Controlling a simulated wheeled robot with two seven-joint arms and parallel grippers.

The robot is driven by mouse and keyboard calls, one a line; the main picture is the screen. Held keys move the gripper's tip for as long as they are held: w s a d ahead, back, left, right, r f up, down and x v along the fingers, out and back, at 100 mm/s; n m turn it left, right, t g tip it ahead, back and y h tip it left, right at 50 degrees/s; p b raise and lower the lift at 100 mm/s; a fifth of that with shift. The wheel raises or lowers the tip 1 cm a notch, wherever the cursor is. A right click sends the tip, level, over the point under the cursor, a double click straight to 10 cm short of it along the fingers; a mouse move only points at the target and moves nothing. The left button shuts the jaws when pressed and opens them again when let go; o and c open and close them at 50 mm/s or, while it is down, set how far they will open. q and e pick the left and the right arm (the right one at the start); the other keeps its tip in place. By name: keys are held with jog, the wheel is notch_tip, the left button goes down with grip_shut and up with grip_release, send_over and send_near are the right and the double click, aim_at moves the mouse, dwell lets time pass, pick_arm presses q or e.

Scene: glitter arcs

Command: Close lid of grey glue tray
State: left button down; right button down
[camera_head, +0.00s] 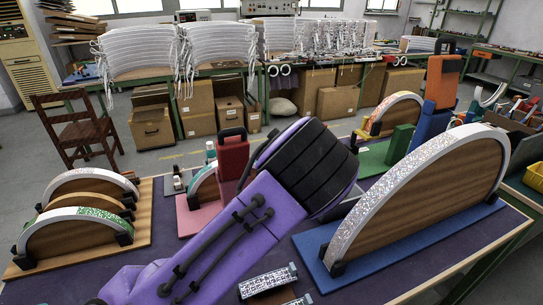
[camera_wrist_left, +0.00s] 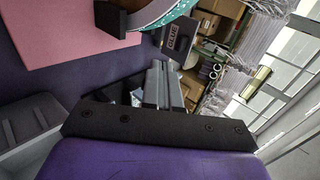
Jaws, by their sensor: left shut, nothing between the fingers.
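My purple left arm crosses the middle of the head view and hides its own fingers. In the left wrist view my left gripper (camera_wrist_left: 164,88) is shut and empty, its two grey fingers side by side. Just beyond the fingertips is a dark panel with lettering that looks like GLUE (camera_wrist_left: 178,37); I cannot tell if it is the lid. A grey tray-like body with a dark block shows at the lower left of the wrist view (camera_wrist_left: 22,145); I cannot tell if it is the glue tray. My right gripper is not in view.
A large white glitter arc stands on a blue board (camera_head: 400,265) at right. Smaller arcs stand on a wooden board (camera_head: 140,238) at left. A pink board (camera_head: 190,222) and a red upright block (camera_head: 232,158) are beside the arm. Patterned silver pieces (camera_head: 268,282) lie in front.

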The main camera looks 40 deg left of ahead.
pick_arm(q)
jog(key=x, duration=0.2)
jog(key=p+x, duration=0.1)
jog(key=x, duration=0.4)
jog(key=shift+w+f, duration=0.3)
jog(key=shift+w, duration=0.05)
jog(key=shift+w+a+r+p, duration=0.15)
jog(key=shift+w+a+p, duration=0.2)
jog(key=shift+a, duration=0.25)
jog(key=shift+w+a+r+p, duration=0.1)
jog(key=shift+w+a+p, duration=0.25)
jog(key=shift+a, duration=0.25)
jog(key=shift+w+a, duration=0.15)
jog(key=shift+a, duration=0.3)
